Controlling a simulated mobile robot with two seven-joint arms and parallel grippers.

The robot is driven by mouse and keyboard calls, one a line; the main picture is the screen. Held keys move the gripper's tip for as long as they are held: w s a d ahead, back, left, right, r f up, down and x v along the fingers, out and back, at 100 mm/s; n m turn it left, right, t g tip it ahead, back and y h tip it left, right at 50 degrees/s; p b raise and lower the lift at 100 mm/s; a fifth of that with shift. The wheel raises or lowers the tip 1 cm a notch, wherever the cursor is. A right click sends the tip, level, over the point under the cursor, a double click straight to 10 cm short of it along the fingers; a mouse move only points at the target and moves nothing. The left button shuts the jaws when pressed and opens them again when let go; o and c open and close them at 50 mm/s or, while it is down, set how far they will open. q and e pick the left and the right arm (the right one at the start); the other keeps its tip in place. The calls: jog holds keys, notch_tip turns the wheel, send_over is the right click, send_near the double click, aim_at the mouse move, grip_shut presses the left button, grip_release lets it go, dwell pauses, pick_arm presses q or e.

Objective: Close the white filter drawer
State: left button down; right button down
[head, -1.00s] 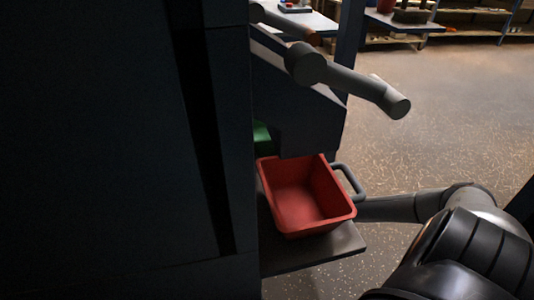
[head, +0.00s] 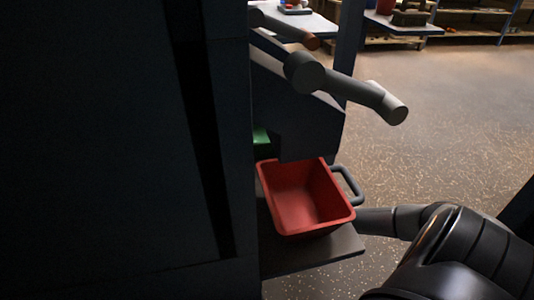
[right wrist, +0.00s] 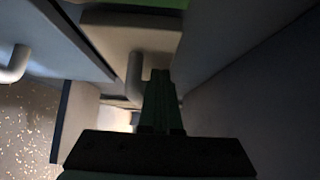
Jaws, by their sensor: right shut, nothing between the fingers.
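In the right wrist view a pale drawer-like front (right wrist: 112,30) lies at the top, and I take it to be the white filter drawer. A bent pale handle (right wrist: 134,78) hangs from it. How far the drawer stands out I cannot tell. My right gripper (right wrist: 160,74) is shut and empty, with its fingertips just right of the handle; whether they touch it I cannot tell. In the head view my right gripper is hidden behind the red bin, and I cannot make out the drawer. My left gripper is in neither view.
A red bin (head: 305,198) sits on a dark shelf (head: 320,252), beside a grey loop handle (head: 347,184). Grey jointed bars (head: 345,88) stick out above. A dark cabinet wall (head: 100,150) fills the left. Open floor (head: 450,130) lies to the right.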

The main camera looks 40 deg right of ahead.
jog(key=shift+w+a+r, duration=0.1)
jog(key=shift+w+a, duration=0.15)
jog(key=shift+a, duration=0.4)
jog(key=shift+s, duration=0.3)
jog(key=p+v, duration=0.4)
jog(key=v, duration=0.8)
jog(key=shift+d, duration=0.4)
jog(key=shift+s, duration=0.1)
